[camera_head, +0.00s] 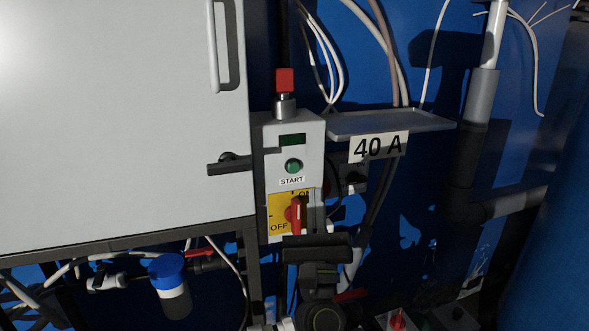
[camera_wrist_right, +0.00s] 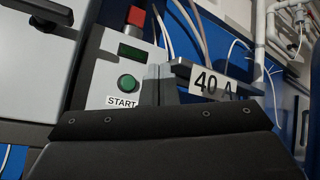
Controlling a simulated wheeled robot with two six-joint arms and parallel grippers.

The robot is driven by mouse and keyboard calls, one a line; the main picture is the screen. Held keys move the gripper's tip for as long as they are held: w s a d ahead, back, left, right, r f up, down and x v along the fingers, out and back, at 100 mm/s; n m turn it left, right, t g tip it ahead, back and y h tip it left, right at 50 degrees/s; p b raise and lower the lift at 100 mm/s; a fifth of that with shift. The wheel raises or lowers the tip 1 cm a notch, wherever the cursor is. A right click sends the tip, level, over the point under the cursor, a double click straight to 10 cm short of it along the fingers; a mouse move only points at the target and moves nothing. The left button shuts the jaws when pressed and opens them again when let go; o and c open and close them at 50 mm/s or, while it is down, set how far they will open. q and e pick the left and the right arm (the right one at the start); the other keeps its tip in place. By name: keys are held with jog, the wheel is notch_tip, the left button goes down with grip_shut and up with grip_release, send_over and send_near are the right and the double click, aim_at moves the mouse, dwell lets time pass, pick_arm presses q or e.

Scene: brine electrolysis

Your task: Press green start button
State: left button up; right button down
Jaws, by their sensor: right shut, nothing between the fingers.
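The green start button (camera_head: 293,166) is on the front of a grey control box, above a START label and below a small dark display (camera_head: 292,140). It also shows in the right wrist view (camera_wrist_right: 128,82), to the left of my fingertips. My right gripper (camera_wrist_right: 158,72) is shut and empty. In that view its fingers point up toward the box, right of the button, with no visible contact. In the head view the right gripper (camera_head: 318,222) is below the button, near the red switch; its fingers are hard to make out. My left gripper is not in view.
A red rotary switch (camera_head: 295,214) on a yellow OFF plate sits below the button. A red-topped lamp (camera_head: 285,80) stands on the box. A shelf (camera_head: 390,123) with a 40 A label (camera_head: 378,147) juts out at right. A grey cabinet (camera_head: 120,120) with a black handle is at left.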

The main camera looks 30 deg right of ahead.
aim_at(297, 163)
jog(key=shift+w+d+b, duration=0.3)
jog(key=shift+w+d, duration=0.05)
jog(key=shift+w, duration=1.1)
jog(key=shift+w+d+b, duration=0.25)
jog(key=shift+w+d, duration=0.05)
jog(key=shift+w, duration=1.1)
jog(key=shift+w+d+b, duration=0.3)
jog(key=shift+w+d, duration=0.05)
jog(key=shift+w, duration=1.1)
jog(key=shift+w, duration=0.15)
jog(key=shift+w+d, duration=0.1)
jog(key=shift+w, duration=0.2)
jog(key=shift+w+d, duration=0.15)
jog(key=shift+w, duration=0.3)
jog(key=shift+s, duration=0.15)
jog(key=shift+s+a, duration=0.25)
jog(key=shift+s, duration=0.5)
